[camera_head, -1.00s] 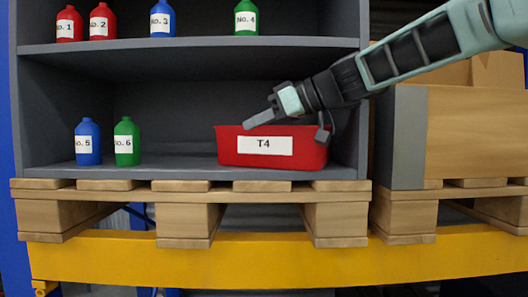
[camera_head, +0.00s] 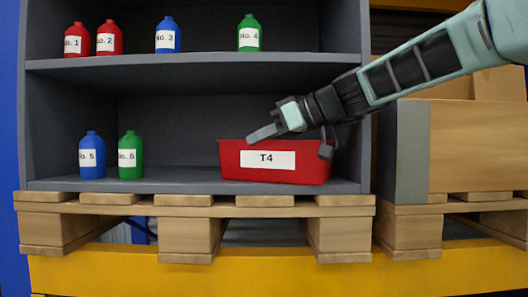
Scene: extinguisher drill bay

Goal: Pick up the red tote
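The red tote (camera_head: 236,176) sits on the lower shelf of the grey cabinet, toward its right side. It is upright, with a white label reading T4 on its front. My gripper (camera_head: 294,140) is at the tote's upper edge. One finger is over the left part of the rim, and the other hangs near the right end. The fingers are spread wide apart, with the tote's rim between or just below them. I cannot tell whether either finger touches the tote. The inside of the tote is hidden.
A blue bottle (camera_head: 91,141) and a green bottle (camera_head: 130,139) stand left on the lower shelf (camera_head: 190,180). Several bottles stand on the upper shelf (camera_head: 200,65). A wooden crate (camera_head: 475,150) is at the right. The shelf between green bottle and tote is free.

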